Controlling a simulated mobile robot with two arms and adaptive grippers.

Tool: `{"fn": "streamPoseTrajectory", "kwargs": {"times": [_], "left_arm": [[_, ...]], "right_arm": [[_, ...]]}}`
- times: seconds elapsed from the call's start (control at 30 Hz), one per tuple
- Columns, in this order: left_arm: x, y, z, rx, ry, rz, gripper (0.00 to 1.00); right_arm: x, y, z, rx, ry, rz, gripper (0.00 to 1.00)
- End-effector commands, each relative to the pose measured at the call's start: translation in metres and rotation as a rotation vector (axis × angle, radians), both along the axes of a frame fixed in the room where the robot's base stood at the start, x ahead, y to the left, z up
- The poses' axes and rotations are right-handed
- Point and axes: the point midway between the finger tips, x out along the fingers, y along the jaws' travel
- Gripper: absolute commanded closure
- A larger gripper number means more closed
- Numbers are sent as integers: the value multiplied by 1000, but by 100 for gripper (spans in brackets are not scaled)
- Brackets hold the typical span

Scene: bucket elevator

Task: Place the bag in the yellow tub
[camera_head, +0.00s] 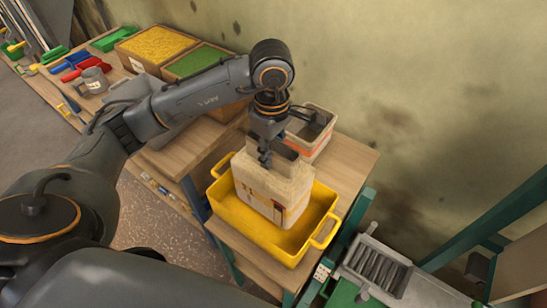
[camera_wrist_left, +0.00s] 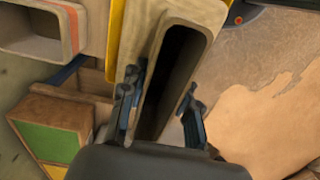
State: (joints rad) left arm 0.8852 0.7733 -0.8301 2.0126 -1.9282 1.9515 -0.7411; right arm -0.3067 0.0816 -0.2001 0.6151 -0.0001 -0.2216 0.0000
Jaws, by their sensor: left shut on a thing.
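The bag (camera_head: 272,188), a pale beige block with a printed label, stands roughly upright within the yellow tub's outline (camera_head: 250,237). Its lower end shows inside the tub walls; whether it touches the floor of the tub I cannot tell. My left gripper (camera_head: 266,157) comes from above and is shut on the top of the bag. In the left wrist view my two fingers (camera_wrist_left: 160,105) sit on either side of a brown upper edge with a dark opening. A yellow strip of the tub (camera_wrist_left: 116,35) shows beside it. My right gripper is not in view.
The tub sits on a wooden table (camera_head: 345,165). A whitish bin with an orange label (camera_head: 310,140) stands just behind it. Crates of yellow (camera_head: 155,45) and green grain stand at the back left. A green-framed metal machine (camera_head: 375,268) is at lower right.

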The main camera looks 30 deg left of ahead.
Motion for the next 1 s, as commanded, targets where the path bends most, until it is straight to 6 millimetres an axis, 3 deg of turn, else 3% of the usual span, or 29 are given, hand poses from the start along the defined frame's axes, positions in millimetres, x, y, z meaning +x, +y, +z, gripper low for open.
{"fn": "streamPoseTrajectory", "kwargs": {"times": [0.6,1.0], "left_arm": [[1,0,-61,-2,-4,0,100],[1,0,-67,-2,-7,0,100]], "right_arm": [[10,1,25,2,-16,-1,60],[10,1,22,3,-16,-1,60]]}}
